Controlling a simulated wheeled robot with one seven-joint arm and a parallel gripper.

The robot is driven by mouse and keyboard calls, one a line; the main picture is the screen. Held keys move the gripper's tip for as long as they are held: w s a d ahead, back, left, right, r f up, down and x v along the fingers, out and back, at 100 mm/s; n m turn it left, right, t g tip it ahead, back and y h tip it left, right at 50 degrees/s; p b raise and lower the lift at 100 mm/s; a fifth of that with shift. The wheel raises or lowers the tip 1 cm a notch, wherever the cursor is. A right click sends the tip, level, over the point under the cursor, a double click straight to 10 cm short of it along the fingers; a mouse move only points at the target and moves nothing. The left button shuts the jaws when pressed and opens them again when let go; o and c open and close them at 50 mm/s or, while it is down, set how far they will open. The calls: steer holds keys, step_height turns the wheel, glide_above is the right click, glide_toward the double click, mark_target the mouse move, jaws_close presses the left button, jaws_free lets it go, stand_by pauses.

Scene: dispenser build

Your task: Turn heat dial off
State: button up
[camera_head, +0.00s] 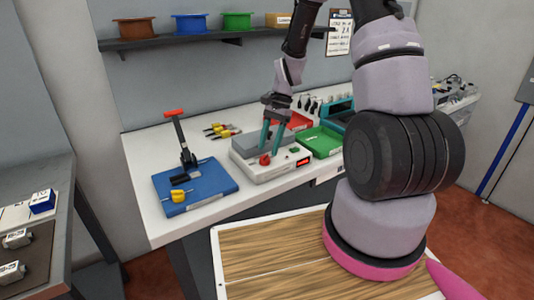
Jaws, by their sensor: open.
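The heat dial looks to be the red knob (265,160) on the front of a pale grey box-shaped station (270,175) on the white bench. The knob is small, and its pointer direction cannot be read. A small red display (304,162) is lit on the same front, with a green button (294,150) near it. My gripper (269,147) has teal fingers and points down over the station. The fingers are open, with their tips just above or around the red knob; I cannot tell whether they touch it.
A blue mat (215,184) with a red-handled press stands left of the station. A green tray (320,143) lies close on its right, with a red tray (299,121) behind. Yellow-handled tools (220,131) lie at the back. A shelf with spools (190,38) hangs above.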

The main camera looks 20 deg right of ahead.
mark_target(266, 155)
steer(key=shift+x, duration=1.6)
steer(key=shift+c, duration=0.3)
jaws_close()
